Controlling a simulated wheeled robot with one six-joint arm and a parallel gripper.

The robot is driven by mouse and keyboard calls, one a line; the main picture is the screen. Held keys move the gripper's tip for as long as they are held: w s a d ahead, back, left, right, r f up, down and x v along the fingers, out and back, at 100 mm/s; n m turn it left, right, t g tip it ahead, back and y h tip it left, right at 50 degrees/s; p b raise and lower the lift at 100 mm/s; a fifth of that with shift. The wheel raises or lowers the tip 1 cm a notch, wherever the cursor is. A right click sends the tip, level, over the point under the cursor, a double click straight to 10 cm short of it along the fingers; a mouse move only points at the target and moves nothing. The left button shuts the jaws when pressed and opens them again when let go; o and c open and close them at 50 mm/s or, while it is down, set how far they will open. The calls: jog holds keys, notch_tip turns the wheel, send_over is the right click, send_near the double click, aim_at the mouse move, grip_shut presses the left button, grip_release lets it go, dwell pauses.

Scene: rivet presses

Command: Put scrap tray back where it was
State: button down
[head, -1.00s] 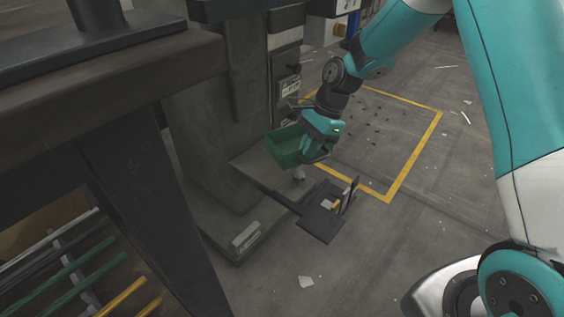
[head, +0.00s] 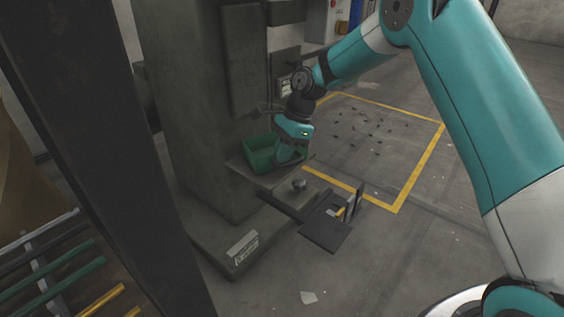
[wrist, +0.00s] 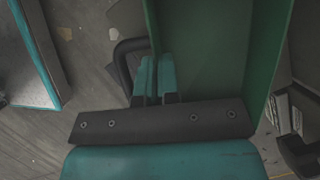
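The scrap tray is a green open box (head: 257,153). In the head view it is at the press column, over a grey ledge (head: 246,174). I cannot tell whether it rests on the ledge or hangs just above it. My gripper (head: 287,155) is at the tray's right side. In the wrist view the green tray (wrist: 205,55) fills the upper right. The fingers of my gripper (wrist: 155,78) are close together with the tray's left wall between them. The gripper partly hides the tray's right end. The tray's inside looks empty in the wrist view.
The grey press column (head: 205,110) stands left of the tray. A dark pedal plate (head: 326,235) sticks out low in front. A yellow floor outline (head: 420,168) with scattered dark bits lies to the right. A dark post and a rack of bars (head: 65,275) are at left.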

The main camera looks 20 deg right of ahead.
jog(key=shift+w+a+f, duration=0.1)
jog(key=shift+w, duration=0.05)
jog(key=c, duration=1.4)
grip_release()
jog(key=shift+f, duration=0.15)
jog(key=shift+o, duration=0.2)
jog(key=p+v, duration=0.5)
jog(key=v, duration=0.2)
jog(key=shift+r+p, duration=0.35)
